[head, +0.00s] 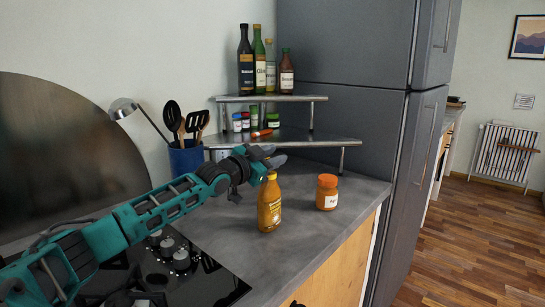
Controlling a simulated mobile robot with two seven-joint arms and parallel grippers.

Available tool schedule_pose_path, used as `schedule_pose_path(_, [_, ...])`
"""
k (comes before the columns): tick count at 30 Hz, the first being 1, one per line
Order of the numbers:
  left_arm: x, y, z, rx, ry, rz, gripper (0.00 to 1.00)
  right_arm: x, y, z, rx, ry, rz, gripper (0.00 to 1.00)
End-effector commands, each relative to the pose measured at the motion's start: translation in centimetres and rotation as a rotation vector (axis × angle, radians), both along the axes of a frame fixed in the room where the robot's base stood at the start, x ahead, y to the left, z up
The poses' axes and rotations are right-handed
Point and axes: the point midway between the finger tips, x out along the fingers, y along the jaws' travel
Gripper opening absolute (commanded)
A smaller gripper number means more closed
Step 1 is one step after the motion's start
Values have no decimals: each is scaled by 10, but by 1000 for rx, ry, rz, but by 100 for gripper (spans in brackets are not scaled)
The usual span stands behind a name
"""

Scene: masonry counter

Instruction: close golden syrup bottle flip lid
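The golden syrup bottle (269,207) stands upright on the grey counter, amber with a pale label and a narrow yellowish top. Its flip lid is too small and too close to my fingers to tell whether it is open. My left gripper (271,156) is at the height of the bottle's top, its dark fingers just above it in the picture. I cannot tell whether they touch it. Two fingertips show, but how far apart they are is unclear. The bottle stands on the counter, not held. My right gripper is not in view.
An orange-lidded jar (327,192) stands right of the bottle. A stepped metal shelf (325,139) holds spice jars and several tall bottles behind. A blue utensil pot (186,158) is behind my arm. The hob (200,283) is front left; the fridge (345,120) is right.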

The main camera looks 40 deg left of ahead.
Motion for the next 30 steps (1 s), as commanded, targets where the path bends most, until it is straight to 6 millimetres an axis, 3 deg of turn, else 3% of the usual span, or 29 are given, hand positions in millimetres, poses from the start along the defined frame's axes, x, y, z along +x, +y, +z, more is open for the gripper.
schedule_pose_path(10, [-10, 1, -2, -2, 1, 0, 34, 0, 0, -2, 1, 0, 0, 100])
schedule_pose_path(30, [-79, 6, -2, 2, 4, -1, 34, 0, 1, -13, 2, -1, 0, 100])
